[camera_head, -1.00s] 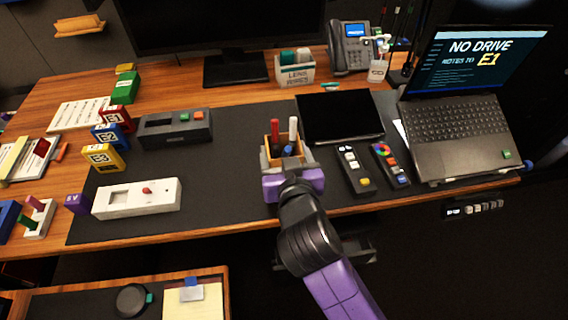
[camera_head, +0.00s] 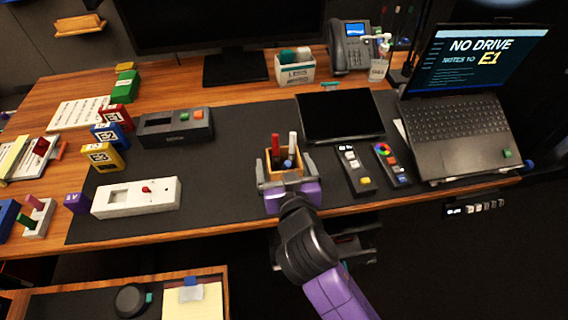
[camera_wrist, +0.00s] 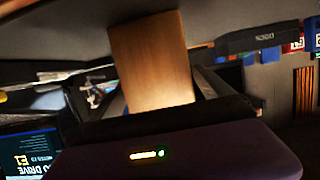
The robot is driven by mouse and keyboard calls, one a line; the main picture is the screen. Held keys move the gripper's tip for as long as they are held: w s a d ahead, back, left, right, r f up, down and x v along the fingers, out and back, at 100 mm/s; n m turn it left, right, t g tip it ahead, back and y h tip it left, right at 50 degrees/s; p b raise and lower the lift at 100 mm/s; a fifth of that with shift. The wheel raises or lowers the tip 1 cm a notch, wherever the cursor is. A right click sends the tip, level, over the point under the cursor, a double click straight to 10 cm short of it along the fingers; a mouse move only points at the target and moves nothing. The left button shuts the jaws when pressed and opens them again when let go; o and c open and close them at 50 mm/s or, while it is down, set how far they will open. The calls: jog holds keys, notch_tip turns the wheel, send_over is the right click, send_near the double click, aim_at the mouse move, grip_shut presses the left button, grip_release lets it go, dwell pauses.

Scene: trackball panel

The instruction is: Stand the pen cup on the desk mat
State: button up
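The pen cup (camera_head: 284,180) is a small tan wooden box holding a red pen, a white pen and some dark and blue items. It looks upright on the dark desk mat (camera_head: 228,150), near its front edge, in the head view. My gripper (camera_head: 286,170) is at the cup from the front, with one grey finger on each side. The fingers look spread, with a slight gap beside the cup. In the wrist view the cup's plain wooden face (camera_wrist: 152,62) shows between the fingers, tilted in the picture. The cup's base is partly hidden by my gripper.
To the right are a black tablet (camera_head: 340,115), two remotes (camera_head: 355,170) and a laptop (camera_head: 460,135). To the left are a white panel (camera_head: 136,197), a dark box (camera_head: 175,128) and labelled blocks (camera_head: 104,156). The mat left of the cup is clear.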

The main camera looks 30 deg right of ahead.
jog(key=shift+r, duration=0.3)
jog(key=b+v, duration=0.2)
jog(key=v, duration=1)
jog(key=shift+s+f, duration=0.1)
jog(key=shift+f, duration=0.15)
jog(key=s+a+f+n+y, duration=0.1)
jog(key=s+f+n+y, duration=0.35)
jog(key=s, duration=0.75)
jog(key=s+d+r+t, duration=0.1)
jog(key=s+d, duration=0.3)
jog(key=s, duration=0.7)
jog(key=shift+s+d+r+m, duration=0.15)
jog(key=shift+s+d+m, duration=0.15)
jog(key=shift+m, duration=0.15)
